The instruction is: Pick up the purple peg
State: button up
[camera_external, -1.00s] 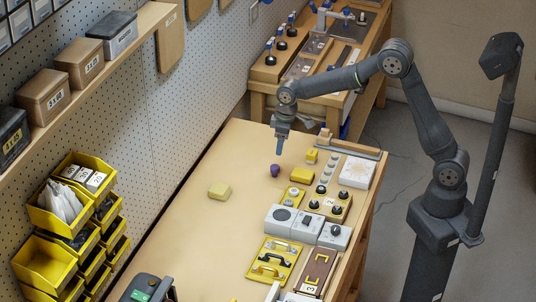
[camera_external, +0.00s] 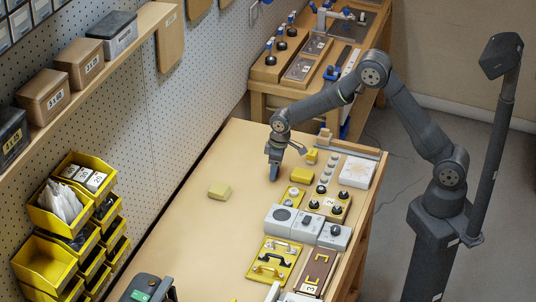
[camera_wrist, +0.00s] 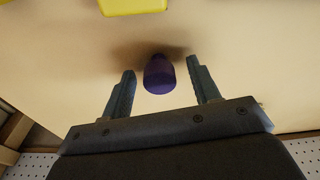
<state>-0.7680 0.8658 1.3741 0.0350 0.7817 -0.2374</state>
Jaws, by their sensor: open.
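The purple peg (camera_wrist: 159,75) stands on the bench top in the wrist view, between the two fingers of my gripper (camera_wrist: 160,85). The fingers are apart, with a gap on each side of the peg. In the external view my gripper (camera_external: 274,172) is low over the bench at the spot of the peg and hides it there.
Another yellow block (camera_external: 311,156) and a panel with black knobs (camera_external: 339,208) are to the right.

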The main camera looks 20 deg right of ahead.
jog(key=c, duration=1.1)
jog(key=shift+o, duration=0.2)
jog(key=shift+r, duration=0.1)
